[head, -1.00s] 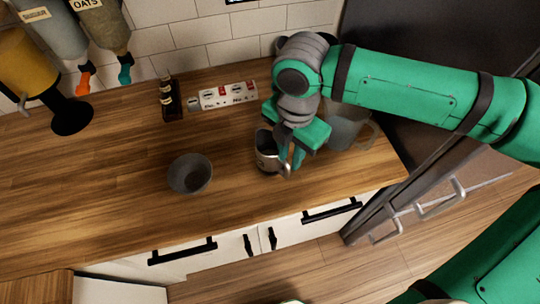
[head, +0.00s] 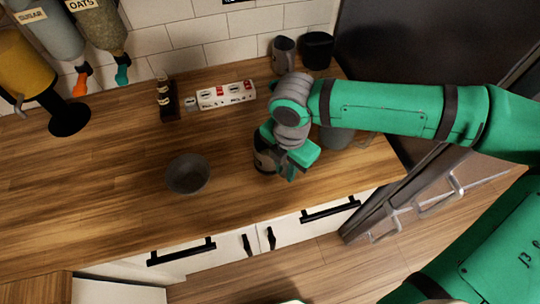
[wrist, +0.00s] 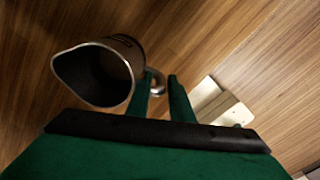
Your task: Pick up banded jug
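The banded jug (head: 262,158) stands upright on the wooden counter, mostly covered by my gripper in the head view. It is a dark metal jug with a pointed spout. The wrist view shows the jug (wrist: 100,72) at the left, with its open mouth and dark inside; its handle (wrist: 157,83) points toward my fingers. My gripper (wrist: 160,84) is open, its two green fingers apart with the handle between their tips. Whether either finger touches the handle is unclear. In the head view my gripper (head: 286,168) is low over the jug's right side.
A dark grey bowl (head: 188,174) stands left of the jug. A larger grey jug (head: 340,135) is partly hidden behind my arm. Two dark containers (head: 317,50) stand in the back corner.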

